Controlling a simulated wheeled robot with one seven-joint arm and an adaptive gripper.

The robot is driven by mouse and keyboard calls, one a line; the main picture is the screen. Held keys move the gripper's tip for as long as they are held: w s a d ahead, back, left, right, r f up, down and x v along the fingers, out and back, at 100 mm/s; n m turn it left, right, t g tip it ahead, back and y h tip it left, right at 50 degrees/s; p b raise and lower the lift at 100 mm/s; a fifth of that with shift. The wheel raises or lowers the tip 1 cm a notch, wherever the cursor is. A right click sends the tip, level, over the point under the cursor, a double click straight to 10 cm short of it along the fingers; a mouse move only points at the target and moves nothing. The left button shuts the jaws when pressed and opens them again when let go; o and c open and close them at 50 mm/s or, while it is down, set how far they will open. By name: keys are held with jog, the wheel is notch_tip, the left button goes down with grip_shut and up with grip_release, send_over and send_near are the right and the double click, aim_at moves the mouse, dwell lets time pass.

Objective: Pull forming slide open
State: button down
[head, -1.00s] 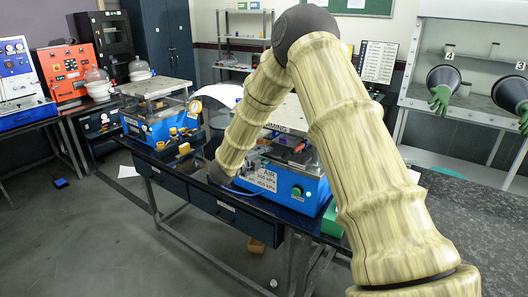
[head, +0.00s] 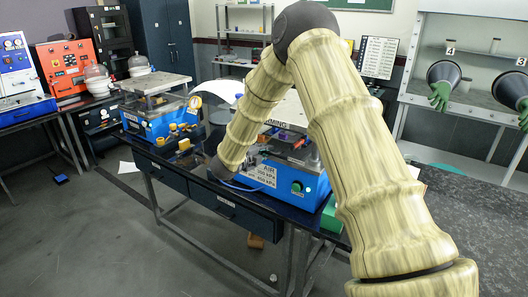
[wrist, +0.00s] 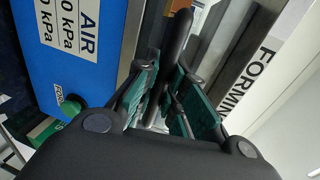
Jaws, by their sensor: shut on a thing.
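The forming machine (head: 312,187) is a blue box with an AIR label and a green button, on the dark bench at the middle of the head view. Its blue front also fills the upper left of the wrist view (wrist: 75,60), with the FORMING sign at the right. In the wrist view my gripper (wrist: 165,85) has green-padded fingers closed on a black bar-like handle (wrist: 176,40) beside the machine's front. I take it for the forming slide's handle. In the head view my arm hides the gripper and the handle. How far the slide is out cannot be told.
A second blue machine (head: 150,122) stands left on the same bench, with small yellow parts (head: 183,132) between the two. The bench's drawers (head: 225,205) face open grey floor (head: 110,240). A glove box (head: 470,75) stands at the right.

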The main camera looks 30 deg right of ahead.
jog(key=shift+s+a+f, duration=0.1)
jog(key=shift+a+f, duration=0.1)
jog(key=shift+a, duration=0.1)
jog(key=f+b+v, duration=0.2)
jog(key=b+v, duration=0.2)
jog(key=v, duration=0.7)
jog(key=a+f+b+v, duration=0.1)
jog(key=b+v, duration=0.4)
jog(key=v, duration=0.7)
jog(key=shift+s+f, duration=0.25)
jog(key=shift+f, duration=0.5)
jog(key=shift+a, duration=0.1)
jog(key=c, duration=1.5)
grip_release()
jog(key=shift+o, duration=0.2)
jog(key=shift+a, duration=0.1)
jog(key=v, duration=1.1)
jog(key=shift+s+a, duration=0.15)
jog(key=shift+a, duration=0.2)
